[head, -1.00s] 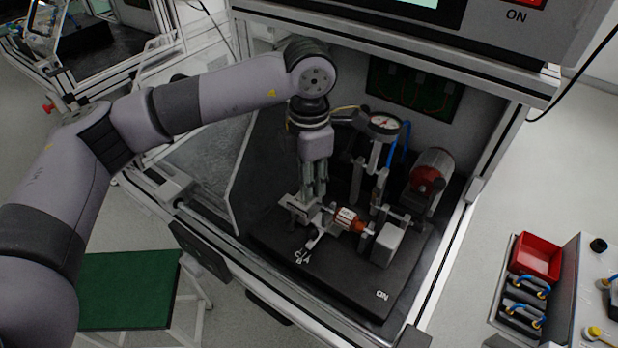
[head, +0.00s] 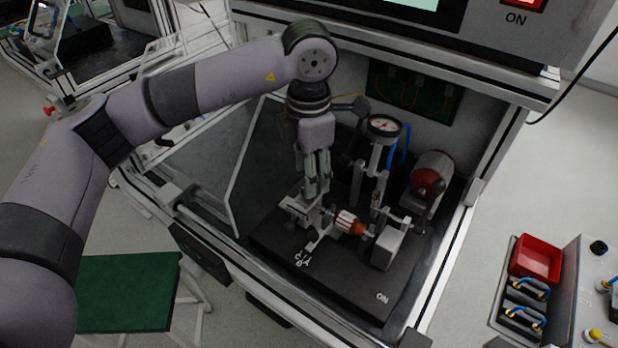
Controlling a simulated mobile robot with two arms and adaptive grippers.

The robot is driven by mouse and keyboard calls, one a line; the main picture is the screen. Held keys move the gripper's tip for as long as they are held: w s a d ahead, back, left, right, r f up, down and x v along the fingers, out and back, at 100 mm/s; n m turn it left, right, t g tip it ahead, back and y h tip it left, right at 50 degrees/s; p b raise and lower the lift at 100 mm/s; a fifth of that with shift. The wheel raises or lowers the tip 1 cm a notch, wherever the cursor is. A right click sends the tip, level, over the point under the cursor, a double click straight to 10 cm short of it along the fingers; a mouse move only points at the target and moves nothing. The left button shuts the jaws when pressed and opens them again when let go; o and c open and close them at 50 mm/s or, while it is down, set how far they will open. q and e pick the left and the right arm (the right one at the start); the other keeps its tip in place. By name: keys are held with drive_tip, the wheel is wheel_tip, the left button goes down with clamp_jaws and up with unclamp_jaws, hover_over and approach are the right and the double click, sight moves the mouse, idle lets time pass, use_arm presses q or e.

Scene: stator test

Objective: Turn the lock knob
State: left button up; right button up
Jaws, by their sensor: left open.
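The test fixture has a black base plate (head: 345,275) inside the bench enclosure. An orange and silver rotor-like part (head: 349,222) lies across it between a metal holder (head: 300,207) on the left and a light block (head: 389,246) on the right. A small lever-like piece (head: 318,240) sits at the front of the holder. I cannot tell for sure which piece is the lock knob. My left gripper (head: 316,191) points down just above the holder, open, with nothing visible between its fingers. Its fingertips hide part of the holder's back. My right gripper is not in view.
A dial gauge (head: 384,126) on a stand and a red-faced cylinder (head: 428,182) stand behind the fixture. A tilted clear panel (head: 259,155) is at the left.

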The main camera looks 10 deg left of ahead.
use_arm(q)
wheel_tip(320, 180, up, 9)
idle(0.3)
drive_tip(key=shift+r, duration=0.1)
